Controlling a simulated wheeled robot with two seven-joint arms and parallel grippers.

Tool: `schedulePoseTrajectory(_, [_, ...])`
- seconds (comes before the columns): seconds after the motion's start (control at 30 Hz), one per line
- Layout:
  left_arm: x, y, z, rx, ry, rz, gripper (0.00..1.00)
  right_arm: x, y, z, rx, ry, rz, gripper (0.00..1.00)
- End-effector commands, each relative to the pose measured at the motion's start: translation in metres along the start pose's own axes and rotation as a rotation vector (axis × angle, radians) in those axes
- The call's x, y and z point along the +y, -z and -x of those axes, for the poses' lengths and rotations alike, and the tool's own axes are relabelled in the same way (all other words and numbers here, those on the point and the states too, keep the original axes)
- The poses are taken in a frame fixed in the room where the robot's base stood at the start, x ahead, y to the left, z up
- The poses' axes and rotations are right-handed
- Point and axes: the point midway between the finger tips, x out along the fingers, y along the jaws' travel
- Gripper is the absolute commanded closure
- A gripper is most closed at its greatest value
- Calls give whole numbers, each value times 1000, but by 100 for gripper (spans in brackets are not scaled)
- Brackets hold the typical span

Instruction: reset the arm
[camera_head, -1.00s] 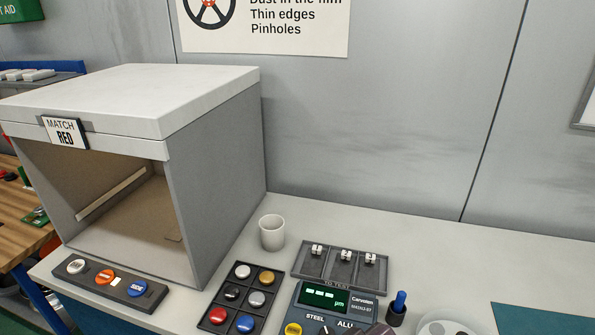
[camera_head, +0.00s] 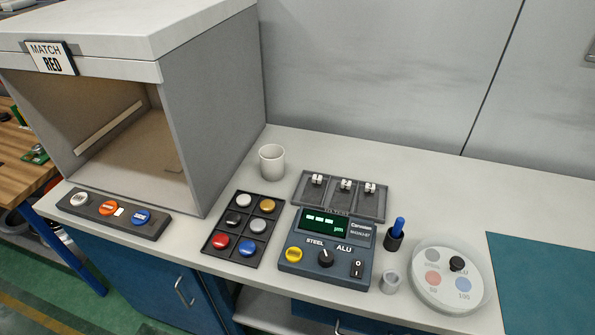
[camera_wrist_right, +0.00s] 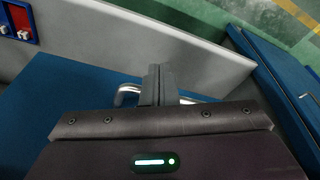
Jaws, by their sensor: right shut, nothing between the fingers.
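My right gripper (camera_wrist_right: 159,85) shows in the right wrist view with its two fingers together and nothing between them. It hangs in front of a blue cabinet front (camera_wrist_right: 55,105) with a metal handle (camera_wrist_right: 127,93) behind the fingers. Neither gripper shows in the head view, and my left gripper is in no view.
On the bench stand a light booth (camera_head: 215,110), button strip (camera_head: 115,215), cup (camera_head: 272,162), disc tray (camera_head: 240,230), gauge (camera_head: 327,250), spindle tray (camera_head: 340,195), blue-topped pen holder (camera_head: 395,236) and round dish (camera_head: 450,275). A teal mat (camera_head: 545,280) lies clear at right.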

Motion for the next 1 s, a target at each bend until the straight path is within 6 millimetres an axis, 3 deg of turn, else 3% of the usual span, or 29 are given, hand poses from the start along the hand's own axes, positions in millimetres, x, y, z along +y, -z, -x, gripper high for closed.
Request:
schedulePoseTrajectory(0.03, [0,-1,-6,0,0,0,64,-1,-17,-33,-19,2,2,100])
schedulePoseTrajectory(0.2, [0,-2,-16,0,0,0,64,-6,-86,-126,-60,6,11,100])
schedulePoseTrajectory(0.4, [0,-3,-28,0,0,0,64,-9,-185,-202,-104,11,22,100])
schedulePoseTrajectory(0.53, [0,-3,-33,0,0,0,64,-9,-241,-226,-124,12,27,100])
schedulePoseTrajectory(0.7, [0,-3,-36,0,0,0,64,-9,-281,-236,-137,13,32,100])
schedulePoseTrajectory(1.0, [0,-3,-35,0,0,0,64,-9,-289,-236,-139,14,33,100])
